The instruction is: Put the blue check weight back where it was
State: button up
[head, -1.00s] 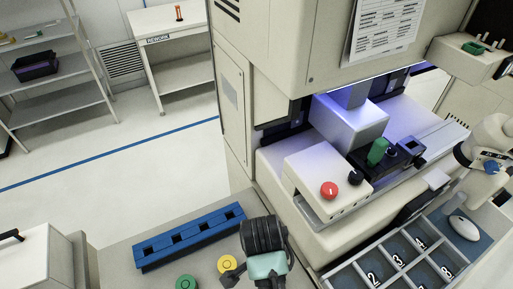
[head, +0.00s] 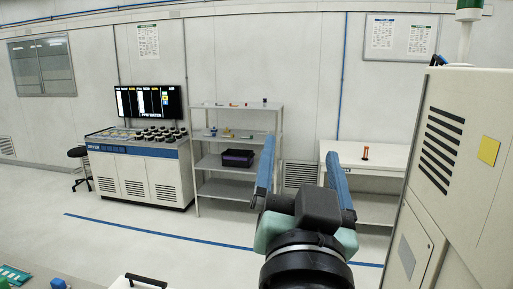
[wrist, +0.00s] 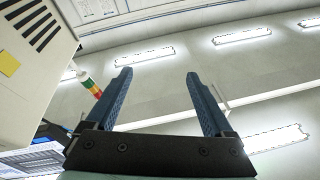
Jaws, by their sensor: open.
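My gripper (head: 301,150) is raised in front of the head camera, with its two blue fingers wide apart and pointing up. It is open and empty, and the wrist view (wrist: 158,74) also shows nothing between the fingers. I cannot pick out the blue check weight for sure. A small blue item (head: 213,131) stands on the far shelf rack (head: 240,138), too small to identify. Another blue piece (head: 58,284) is cut off at the bottom left edge, beside a green board (head: 14,274).
A pale machine cabinet (head: 455,170) stands close on the right. A white bench (head: 375,160) with a small orange-red item (head: 365,153) is at the back. A console (head: 140,170) with a screen (head: 147,101) stands at the left. Open floor (head: 130,250) lies between.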

jog(key=s+a+r+n+t+y, duration=0.1)
jog(key=s+a+r+n+t, duration=0.1)
jog(key=s+r, duration=0.3)
jog(key=s+a+r+n+t+y, duration=0.2)
jog(key=s+a+r+t, duration=0.2)
jog(key=r, duration=0.4)
jog(key=shift+s+r+n, duration=0.15)
jog(key=shift+s+n, duration=0.15)
jog(key=shift+s, duration=0.35)
notch_tip(320, 180, down, 3)
jog(key=b, duration=0.3)
